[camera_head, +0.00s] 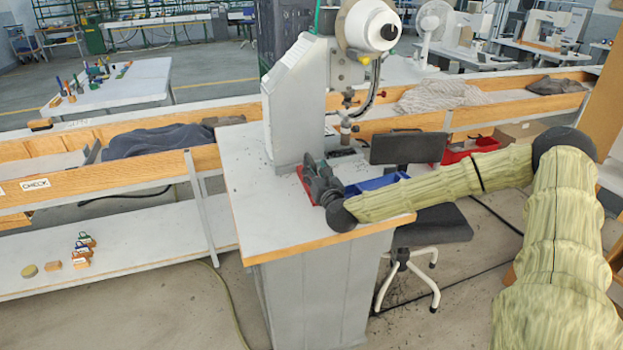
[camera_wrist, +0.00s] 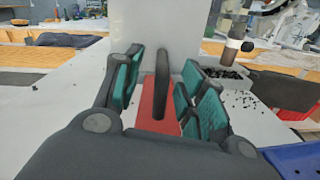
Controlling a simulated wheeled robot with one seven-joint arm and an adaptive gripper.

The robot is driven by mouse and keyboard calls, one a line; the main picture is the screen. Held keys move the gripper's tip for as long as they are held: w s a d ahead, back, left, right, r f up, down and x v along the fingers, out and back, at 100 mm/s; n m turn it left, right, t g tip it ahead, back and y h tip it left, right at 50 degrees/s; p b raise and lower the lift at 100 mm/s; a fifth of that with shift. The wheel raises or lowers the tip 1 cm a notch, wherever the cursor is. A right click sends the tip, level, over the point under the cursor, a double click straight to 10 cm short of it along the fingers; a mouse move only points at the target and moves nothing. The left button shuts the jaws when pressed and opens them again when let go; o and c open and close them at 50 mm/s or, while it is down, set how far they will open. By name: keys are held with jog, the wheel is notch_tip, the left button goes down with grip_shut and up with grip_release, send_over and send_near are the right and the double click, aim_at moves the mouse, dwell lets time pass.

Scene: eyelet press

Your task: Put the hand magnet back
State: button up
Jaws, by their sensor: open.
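A dark, upright, rounded bar (camera_wrist: 162,85), which looks like the hand magnet's handle, stands over a flat red piece (camera_wrist: 152,112) in the wrist view. I cannot tell if bar and red piece are one object. My gripper (camera_wrist: 165,92) is open, with its teal-padded fingers to the left and right of the bar, apart from it. In the head view my gripper (camera_head: 322,184) is low over the white press table (camera_head: 265,215), beside the press's foot. A bit of the red piece (camera_head: 306,183) shows there; the bar is hard to make out.
The grey press (camera_head: 297,105) rises just behind the gripper. A blue bin (camera_head: 378,183) is close on the right; a red bin (camera_head: 468,150) is farther right. Black bits (camera_wrist: 228,82) lie by the press post. A chair (camera_head: 432,225) stands beside the table. The table's left part is clear.

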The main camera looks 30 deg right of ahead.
aim_at(311, 158)
jog(key=shift+p+x, duration=0.45)
jog(key=shift+x, duration=0.6)
jog(key=shift+d+p+x, duration=0.1)
jog(key=shift+p+x, duration=0.3)
jog(key=shift+x, duration=0.65)
jog(key=shift+d+p+x, duration=0.15)
jog(key=shift+p+x, duration=0.2)
jog(key=shift+x, duration=0.7)
jog(key=shift+s+f, duration=0.1)
jog(key=shift+f, duration=0.05)
jog(key=shift+c, duration=0.2)
grip_shut()
